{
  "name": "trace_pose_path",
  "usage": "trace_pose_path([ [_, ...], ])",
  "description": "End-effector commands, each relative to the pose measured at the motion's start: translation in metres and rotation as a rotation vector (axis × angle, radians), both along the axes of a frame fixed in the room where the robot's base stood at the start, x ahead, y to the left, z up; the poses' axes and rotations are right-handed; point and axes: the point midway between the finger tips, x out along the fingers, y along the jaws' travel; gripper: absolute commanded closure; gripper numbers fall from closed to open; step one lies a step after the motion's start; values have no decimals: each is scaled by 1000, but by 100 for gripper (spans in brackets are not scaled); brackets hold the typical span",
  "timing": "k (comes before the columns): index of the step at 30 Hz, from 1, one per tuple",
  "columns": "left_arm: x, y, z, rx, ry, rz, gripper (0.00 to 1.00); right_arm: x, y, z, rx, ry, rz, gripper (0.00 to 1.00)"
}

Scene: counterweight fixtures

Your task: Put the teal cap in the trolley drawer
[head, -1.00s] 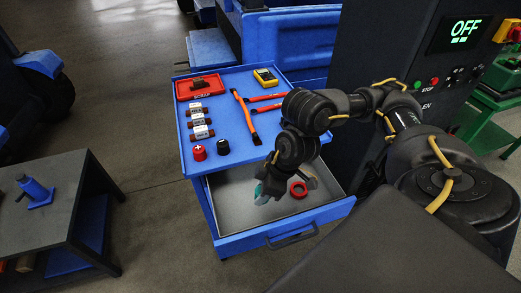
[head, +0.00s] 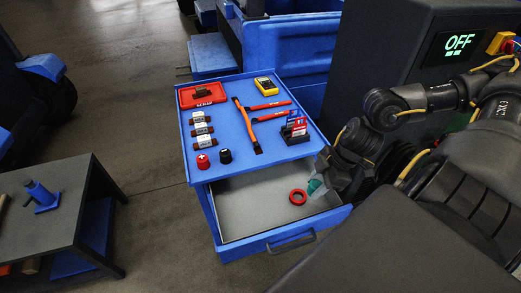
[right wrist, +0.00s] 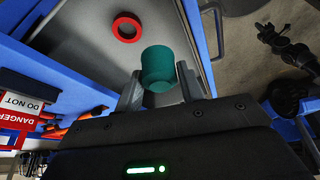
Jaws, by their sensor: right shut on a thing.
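The teal cap (head: 315,187) is held by my right gripper (head: 322,182) over the right side of the open trolley drawer (head: 250,205). In the right wrist view the cap (right wrist: 158,64) sits between the two fingers (right wrist: 160,88), which are shut on it. The drawer floor (right wrist: 85,25) shows beyond the cap, and I cannot tell how high the cap is above it. A red ring (head: 298,197) lies in the drawer, left of the cap in the head view. My left gripper is not in view.
The blue trolley top (head: 220,175) holds a red tray (head: 202,95), a yellow meter (head: 266,86), orange-handled tools, a red cap (head: 203,161), a black cap (head: 225,156) and a padlock rack (head: 295,130). A dark cabinet stands at right. The drawer's left side is clear.

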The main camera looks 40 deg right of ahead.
Motion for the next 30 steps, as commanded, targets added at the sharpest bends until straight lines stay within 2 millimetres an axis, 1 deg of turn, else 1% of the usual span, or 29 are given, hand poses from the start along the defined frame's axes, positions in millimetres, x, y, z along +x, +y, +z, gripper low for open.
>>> trace_pose_path([
  [4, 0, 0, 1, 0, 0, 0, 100, 1, 1, -1, 3, -1, 0, 71],
  [8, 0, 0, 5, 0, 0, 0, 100, 10, 5, -4, 8, -5, -3, 71],
  [11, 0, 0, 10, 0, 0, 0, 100, 22, 13, -7, 12, -6, 1, 71],
  [15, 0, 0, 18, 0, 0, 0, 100, 45, 24, -17, 11, -5, 1, 71],
  [20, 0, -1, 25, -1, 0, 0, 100, 80, 40, -36, 10, -1, 0, 71],
  [21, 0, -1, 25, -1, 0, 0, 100, 88, 44, -43, 9, 0, 0, 71],
  [24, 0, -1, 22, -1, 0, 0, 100, 101, 49, -66, 5, 3, -2, 71],
  [27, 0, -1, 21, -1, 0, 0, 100, 111, 54, -81, 3, 3, 0, 71],
  [30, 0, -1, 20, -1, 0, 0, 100, 118, 57, -90, 3, 2, 0, 71],
])
